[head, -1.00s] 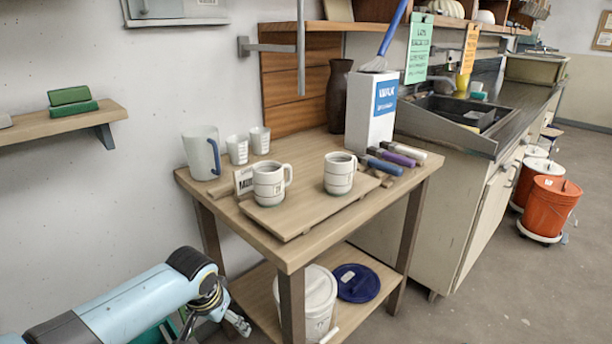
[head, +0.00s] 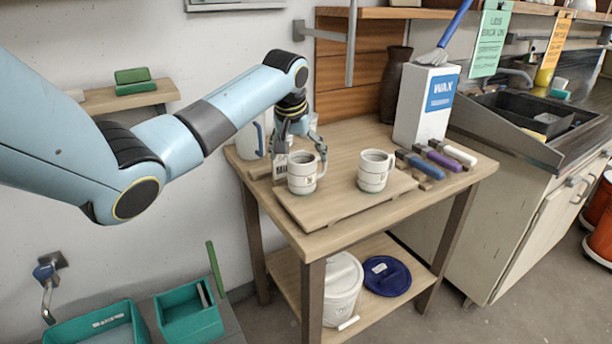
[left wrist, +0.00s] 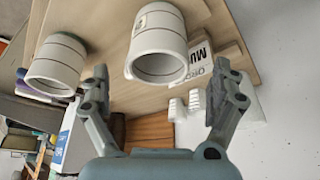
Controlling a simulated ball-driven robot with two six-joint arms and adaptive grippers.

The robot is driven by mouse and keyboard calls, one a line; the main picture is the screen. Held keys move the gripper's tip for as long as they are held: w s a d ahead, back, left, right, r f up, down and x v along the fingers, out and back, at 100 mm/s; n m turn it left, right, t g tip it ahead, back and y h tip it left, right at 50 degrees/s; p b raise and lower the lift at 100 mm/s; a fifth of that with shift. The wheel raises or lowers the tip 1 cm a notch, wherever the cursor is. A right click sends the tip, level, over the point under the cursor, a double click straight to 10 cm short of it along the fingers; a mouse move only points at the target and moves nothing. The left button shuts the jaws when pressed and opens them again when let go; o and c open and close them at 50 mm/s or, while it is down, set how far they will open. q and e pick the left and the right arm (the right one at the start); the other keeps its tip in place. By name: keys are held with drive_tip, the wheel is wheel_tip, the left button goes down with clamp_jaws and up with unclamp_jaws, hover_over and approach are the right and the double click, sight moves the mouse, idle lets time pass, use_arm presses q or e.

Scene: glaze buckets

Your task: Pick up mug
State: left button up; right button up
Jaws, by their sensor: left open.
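Two white mugs with banded sides stand upright on a wooden board (head: 340,208) on the table. The left mug (head: 302,181) is by the small sign, and the right mug (head: 373,175) stands apart from it. My left gripper (head: 301,146) is open and pointing down at the left mug, its fingers at either side of the rim. In the left wrist view the fingers (left wrist: 162,92) are spread and empty, with the left mug (left wrist: 158,42) just beyond the gap. The right mug (left wrist: 55,68) lies outside the left finger. My right gripper is not in view.
A pitcher (head: 249,141) and the sign (head: 280,168) stand close behind the left mug; small cups are mostly hidden by my gripper. Tools with coloured handles (head: 436,160) lie right of the board. A wax box (head: 426,105) stands behind. The board's front is clear.

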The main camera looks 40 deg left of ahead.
sight(302, 171)
use_arm(q)
drive_tip(key=x, duration=0.7)
drive_tip(key=shift+d+f, duration=0.1)
drive_tip(key=shift+s, duration=0.1)
drive_tip(key=c, duration=1.4)
